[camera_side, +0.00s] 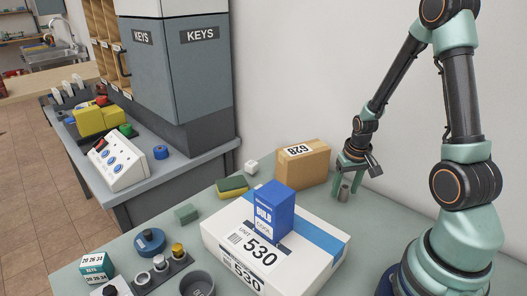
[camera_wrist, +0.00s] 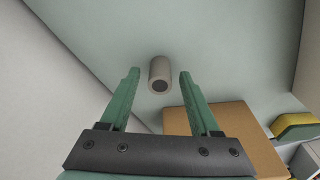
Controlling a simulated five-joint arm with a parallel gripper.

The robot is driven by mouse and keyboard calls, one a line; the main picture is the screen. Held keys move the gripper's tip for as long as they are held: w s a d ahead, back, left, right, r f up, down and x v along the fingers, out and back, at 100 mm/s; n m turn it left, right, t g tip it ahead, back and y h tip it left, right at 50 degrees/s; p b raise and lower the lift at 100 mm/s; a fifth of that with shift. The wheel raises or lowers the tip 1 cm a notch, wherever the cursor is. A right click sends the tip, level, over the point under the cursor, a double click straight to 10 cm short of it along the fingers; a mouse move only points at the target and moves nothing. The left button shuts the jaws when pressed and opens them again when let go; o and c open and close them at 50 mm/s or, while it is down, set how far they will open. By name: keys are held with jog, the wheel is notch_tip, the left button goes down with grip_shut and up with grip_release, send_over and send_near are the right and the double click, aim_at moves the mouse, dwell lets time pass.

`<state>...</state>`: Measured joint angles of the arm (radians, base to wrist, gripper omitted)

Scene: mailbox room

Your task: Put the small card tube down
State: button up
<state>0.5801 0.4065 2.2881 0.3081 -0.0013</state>
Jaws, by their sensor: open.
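The small card tube (camera_side: 344,190) is a short grey-brown cylinder standing on the pale green table top, right of the brown box. In the wrist view the tube (camera_wrist: 159,75) shows its dark open end and lies between and just beyond my fingertips. My gripper (camera_side: 354,170) is just above the tube in the side view, with its fingers spread. In the wrist view my gripper (camera_wrist: 158,74) is open, with a gap between the tube and each finger. Whether the tube's base rests fully on the table is hard to see.
A white parcel marked 530 (camera_side: 225,249) with a blue carton (camera_side: 272,212) on top is nearer the front. A yellow-green sponge (camera_side: 232,188) lies further left. The wall is behind.

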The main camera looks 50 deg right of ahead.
notch_tip(320, 180, up, 11)
jog(key=s+a, duration=0.1)
jog(key=a+r+n+t, duration=0.2)
jog(key=a+r, duration=0.4)
jog(key=a, duration=0.3)
jog(key=a+r+n+t, duration=0.2)
jog(key=a+r+n, duration=0.2)
jog(key=a, duration=0.5)
notch_tip(320, 180, up, 2)
jog(key=shift+w+r+n+y, duration=0.15)
jog(key=shift+w+n+y, duration=0.15)
jog(key=shift+y, duration=0.1)
